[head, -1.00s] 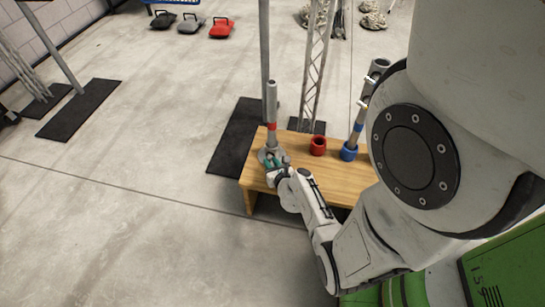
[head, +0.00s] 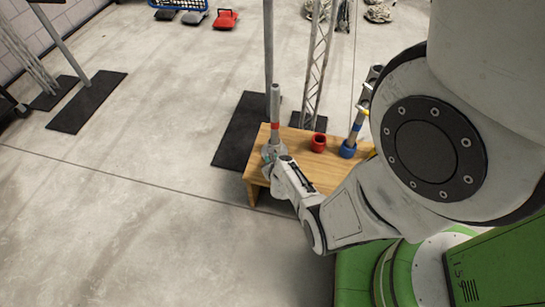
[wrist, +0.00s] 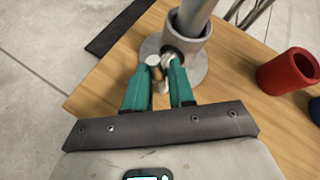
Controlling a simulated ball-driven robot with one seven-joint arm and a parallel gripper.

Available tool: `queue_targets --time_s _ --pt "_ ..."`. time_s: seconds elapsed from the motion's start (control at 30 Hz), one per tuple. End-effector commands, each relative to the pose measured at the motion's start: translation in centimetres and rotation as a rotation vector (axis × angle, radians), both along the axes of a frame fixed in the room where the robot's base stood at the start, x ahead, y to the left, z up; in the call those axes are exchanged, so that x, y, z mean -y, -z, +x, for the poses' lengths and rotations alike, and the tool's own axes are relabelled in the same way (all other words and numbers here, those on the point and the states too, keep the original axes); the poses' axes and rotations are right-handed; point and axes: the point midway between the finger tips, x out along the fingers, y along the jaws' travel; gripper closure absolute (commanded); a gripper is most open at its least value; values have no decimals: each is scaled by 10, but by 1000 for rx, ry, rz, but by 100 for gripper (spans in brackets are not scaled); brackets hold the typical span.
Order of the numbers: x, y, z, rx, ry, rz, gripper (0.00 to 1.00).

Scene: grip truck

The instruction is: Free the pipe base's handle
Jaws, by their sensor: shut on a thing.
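The pipe base (wrist: 194,48) is a grey socket on a round flange, standing on the wooden table. A grey pipe with a red band (head: 275,112) stands upright in it at the table's left end. My gripper (wrist: 163,73) has green fingers and is shut on the handle (wrist: 155,66) at the near side of the socket. The handle is small, with a brownish end and a pale part, and is partly hidden between the fingers. In the head view my gripper (head: 270,155) is at the foot of the pipe, mostly hidden by my wrist.
A red cup-like socket (head: 318,143) stands on the wooden table (head: 318,172) to the right.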

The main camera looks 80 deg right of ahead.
Motion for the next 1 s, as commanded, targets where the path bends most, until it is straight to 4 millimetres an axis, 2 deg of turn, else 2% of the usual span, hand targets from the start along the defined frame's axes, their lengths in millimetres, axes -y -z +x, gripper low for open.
queue_targets --time_s 0.03,0.17,0.7,1.0 --pt "1 -5 7 -19 -10 3 100" --pt "1 -7 11 -118 -12 15 100" --pt "2 3 23 -617 -10 69 100" --pt "2 4 24 -779 -10 87 100"
